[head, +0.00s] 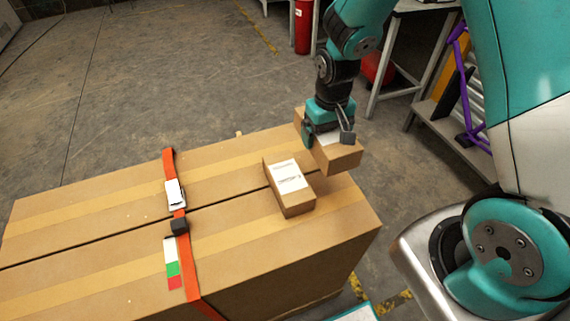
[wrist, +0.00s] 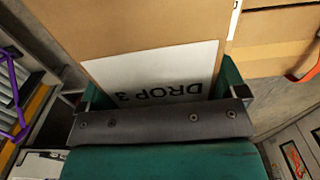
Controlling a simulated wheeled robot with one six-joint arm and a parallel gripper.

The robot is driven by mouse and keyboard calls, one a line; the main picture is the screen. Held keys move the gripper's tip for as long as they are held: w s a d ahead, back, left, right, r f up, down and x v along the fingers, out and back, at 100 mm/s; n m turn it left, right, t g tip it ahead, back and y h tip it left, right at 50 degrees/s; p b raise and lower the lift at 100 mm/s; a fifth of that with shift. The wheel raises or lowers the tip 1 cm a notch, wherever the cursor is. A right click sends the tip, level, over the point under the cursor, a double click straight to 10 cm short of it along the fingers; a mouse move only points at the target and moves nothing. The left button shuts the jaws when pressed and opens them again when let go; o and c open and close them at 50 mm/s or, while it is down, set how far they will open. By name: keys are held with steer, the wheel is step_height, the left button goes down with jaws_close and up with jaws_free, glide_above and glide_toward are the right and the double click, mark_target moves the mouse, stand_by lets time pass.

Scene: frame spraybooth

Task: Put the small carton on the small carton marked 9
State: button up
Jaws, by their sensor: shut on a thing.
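My gripper (head: 328,138) is shut on a small brown carton (head: 342,159), over the far right end of a large strapped box. In the wrist view this carton (wrist: 125,35) fills the space between the fingers, and its white label reads "DROP 3", upside down. Another small carton (head: 297,203) lies on top of the large box, left of and nearer than the held one. It has a white label on top, whose print is too small to read. I cannot tell whether the held carton touches the large box.
The large cardboard box (head: 110,222) has an orange strap (head: 181,243) with a buckle across it. Its top is mostly clear left of the small carton. A workbench (head: 411,12), a red cylinder (head: 303,25) and a purple frame (head: 463,90) stand behind and to the right.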

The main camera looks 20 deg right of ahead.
steer(key=w+a+r+b, duration=0.3)
steer(key=a+r+b, duration=0.1)
steer(key=a, duration=0.2)
step_height(320, 180, up, 5)
steer(key=b, duration=0.2)
glide_above(288, 175)
step_height(288, 175, down, 19)
steer(key=shift+r, duration=0.2)
